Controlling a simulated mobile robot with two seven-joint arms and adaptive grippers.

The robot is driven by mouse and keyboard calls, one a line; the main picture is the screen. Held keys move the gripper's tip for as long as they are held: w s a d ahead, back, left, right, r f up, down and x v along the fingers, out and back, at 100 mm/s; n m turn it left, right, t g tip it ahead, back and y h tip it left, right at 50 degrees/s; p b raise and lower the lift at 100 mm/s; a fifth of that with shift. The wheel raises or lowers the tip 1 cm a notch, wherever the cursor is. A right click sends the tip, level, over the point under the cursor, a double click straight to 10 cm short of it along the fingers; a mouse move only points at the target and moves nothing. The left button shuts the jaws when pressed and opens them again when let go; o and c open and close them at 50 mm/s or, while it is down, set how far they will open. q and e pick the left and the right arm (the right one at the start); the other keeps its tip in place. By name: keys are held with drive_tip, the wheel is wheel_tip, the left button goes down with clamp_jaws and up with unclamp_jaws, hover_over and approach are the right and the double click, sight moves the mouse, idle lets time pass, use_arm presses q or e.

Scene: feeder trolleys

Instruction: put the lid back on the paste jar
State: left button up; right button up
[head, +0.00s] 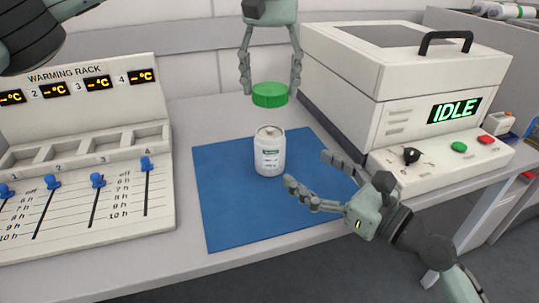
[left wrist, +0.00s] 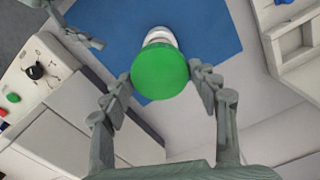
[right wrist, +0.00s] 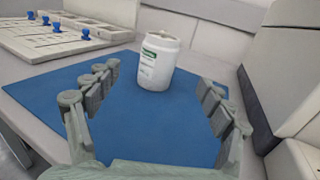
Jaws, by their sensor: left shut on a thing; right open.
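The white paste jar (head: 269,153) stands upright and uncovered on the blue mat (head: 222,205); it also shows in the right wrist view (right wrist: 157,62). My left gripper (head: 270,88) is shut on the green lid (head: 270,97) and holds it above the jar, apart from it. In the left wrist view the lid (left wrist: 160,71) sits between the fingertips and hides most of the jar. My right gripper (head: 308,172) is open and empty at the mat's front right. In the right wrist view its spread fingers (right wrist: 158,98) face the jar, with a gap before it.
A warming rack (head: 75,120) with blue sliders stands at the left. A white machine (head: 400,90) with an IDLE display and a black handle stands at the right, close to the mat. The mat around the jar is clear.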

drive_tip(key=x, duration=1.1)
drive_tip(key=shift+w+a, duration=0.15)
drive_tip(key=shift+a, duration=0.1)
drive_tip(key=c, duration=1.8)
use_arm(q)
hover_over(270, 129)
drive_tip(key=shift+w+f, duration=0.1)
drive_tip(key=shift+f, duration=2.4)
drive_tip(key=shift+f, duration=0.9)
drive_tip(key=shift+f, duration=0.55)
use_arm(e)
clamp_jaws()
